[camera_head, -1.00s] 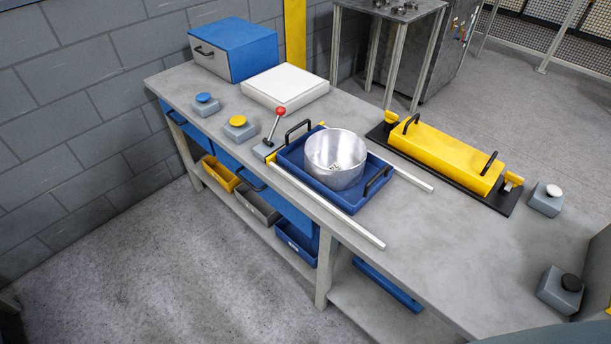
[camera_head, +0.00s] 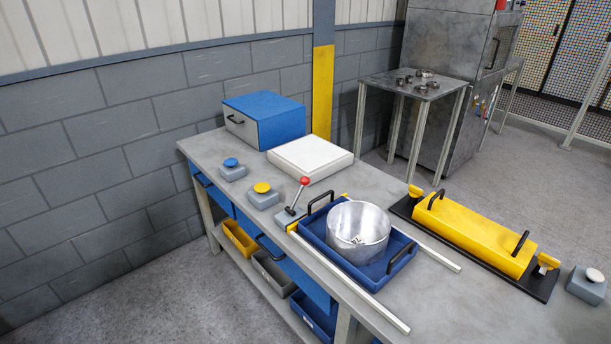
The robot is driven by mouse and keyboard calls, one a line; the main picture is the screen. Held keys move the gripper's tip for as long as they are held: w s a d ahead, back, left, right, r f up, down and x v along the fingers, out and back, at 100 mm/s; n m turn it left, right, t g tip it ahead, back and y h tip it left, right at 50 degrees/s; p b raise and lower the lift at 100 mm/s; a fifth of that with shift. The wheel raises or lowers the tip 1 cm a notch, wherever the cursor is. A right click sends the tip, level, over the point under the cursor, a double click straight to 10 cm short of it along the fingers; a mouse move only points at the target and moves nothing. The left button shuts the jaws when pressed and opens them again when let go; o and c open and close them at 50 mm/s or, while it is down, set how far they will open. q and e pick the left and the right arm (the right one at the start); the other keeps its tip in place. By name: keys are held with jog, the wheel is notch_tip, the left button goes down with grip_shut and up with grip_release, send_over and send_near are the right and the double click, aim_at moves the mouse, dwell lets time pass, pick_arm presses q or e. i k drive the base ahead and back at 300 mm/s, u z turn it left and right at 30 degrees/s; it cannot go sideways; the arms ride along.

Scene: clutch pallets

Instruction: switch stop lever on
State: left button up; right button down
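The stop lever (camera_head: 298,196) has a red ball knob on a thin metal rod. It rises from a small grey base (camera_head: 287,217) on the workbench, at the left end of the blue tray (camera_head: 318,236). The rod leans up and to the right in the picture. Neither of my grippers is in the head view.
A metal pot sits in the tray between two pale rails (camera_head: 352,284). Blue (camera_head: 231,170) and yellow (camera_head: 262,194) button boxes stand left of the lever. A white slab (camera_head: 311,158) and blue box (camera_head: 264,118) lie behind. A yellow handled block (camera_head: 475,235) is at right.

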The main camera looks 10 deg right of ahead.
aim_at(304, 181)
jog(key=k, duration=0.5)
jog(key=u, duration=1)
jog(key=i, duration=0.65)
jog(key=z, duration=0.75)
